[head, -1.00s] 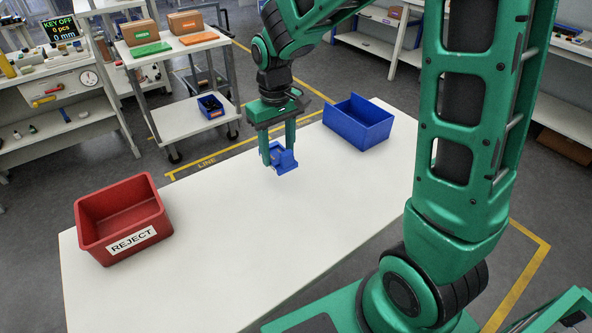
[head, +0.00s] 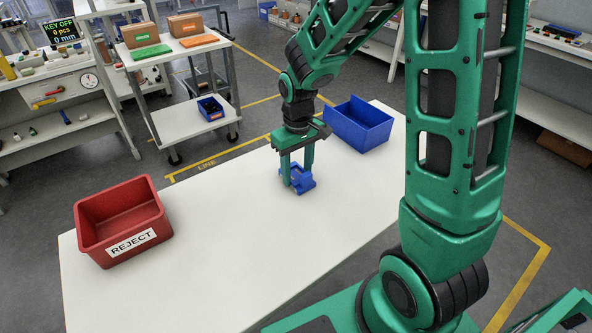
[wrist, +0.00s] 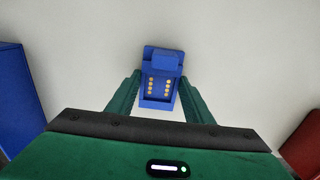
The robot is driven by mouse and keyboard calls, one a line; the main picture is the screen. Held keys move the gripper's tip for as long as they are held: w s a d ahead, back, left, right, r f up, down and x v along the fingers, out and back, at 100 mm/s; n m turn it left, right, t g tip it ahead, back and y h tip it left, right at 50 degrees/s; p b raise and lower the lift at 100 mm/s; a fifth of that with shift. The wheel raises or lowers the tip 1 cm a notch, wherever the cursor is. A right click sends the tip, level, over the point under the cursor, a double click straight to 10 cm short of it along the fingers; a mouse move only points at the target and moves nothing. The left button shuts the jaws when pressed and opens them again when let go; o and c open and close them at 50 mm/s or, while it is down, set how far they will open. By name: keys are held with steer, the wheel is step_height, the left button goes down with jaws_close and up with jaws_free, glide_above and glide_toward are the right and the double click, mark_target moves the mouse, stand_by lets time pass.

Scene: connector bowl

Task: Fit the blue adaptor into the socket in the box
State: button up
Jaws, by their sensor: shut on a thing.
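The blue adaptor (head: 306,184) is between the fingers of my gripper (head: 297,186), which is shut on it over the middle-back of the white table. In the wrist view the adaptor (wrist: 162,62) shows two rows of gold contacts and a raised block at its far end, with the fingers of my gripper (wrist: 161,82) on either side. I cannot tell whether its underside touches the table. A blue open box (head: 358,130) stands at the table's back right, apart from my gripper; its inside is mostly hidden, and I see no socket in it.
A red REJECT bin (head: 121,222) stands at the table's left end. The white table (head: 215,240) is clear between the bin and my gripper. A grey trolley (head: 190,122) with boxes and a small blue bin stands behind the table.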

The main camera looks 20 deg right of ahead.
mark_target(298, 177)
steer(key=o, duration=1.2)
steer(key=shift+r, duration=6.05)
